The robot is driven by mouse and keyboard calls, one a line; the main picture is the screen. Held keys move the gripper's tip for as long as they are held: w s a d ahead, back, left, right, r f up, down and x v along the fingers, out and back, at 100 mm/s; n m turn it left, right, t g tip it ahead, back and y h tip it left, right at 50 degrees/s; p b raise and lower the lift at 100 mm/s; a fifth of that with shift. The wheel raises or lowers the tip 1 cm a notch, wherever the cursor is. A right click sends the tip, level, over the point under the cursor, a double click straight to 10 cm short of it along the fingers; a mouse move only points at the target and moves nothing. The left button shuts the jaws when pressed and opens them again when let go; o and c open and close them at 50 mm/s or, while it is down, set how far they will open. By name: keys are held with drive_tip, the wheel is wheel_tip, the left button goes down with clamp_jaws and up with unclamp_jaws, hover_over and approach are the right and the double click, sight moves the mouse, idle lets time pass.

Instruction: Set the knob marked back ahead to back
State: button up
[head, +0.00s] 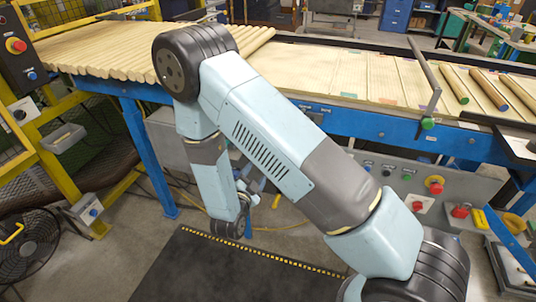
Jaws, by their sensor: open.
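I cannot tell which control is the knob marked back ahead, as no label is readable at this size. A small dark control (387,171) sits on the grey panel below the line, left of a green control (407,177). Other candidates at left are a dark control on a pale box (20,114) and a blue control on a pale box (92,211). My arm crosses the middle and bends down. My gripper (251,186) shows partly behind the forearm, open, low in front of the panel and apart from these controls. Its fingertips are partly hidden.
A blue-framed line (345,125) carries pale wood, with round rods (110,55) at left. Red buttons (435,185) (460,211) sit at the panel's right. A yellow frame (60,150) and a fan (25,245) stand at left. A dark mat (200,270) covers clear floor in front.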

drive_tip(key=x, duration=1.3)
drive_tip(key=shift+d, duration=0.15)
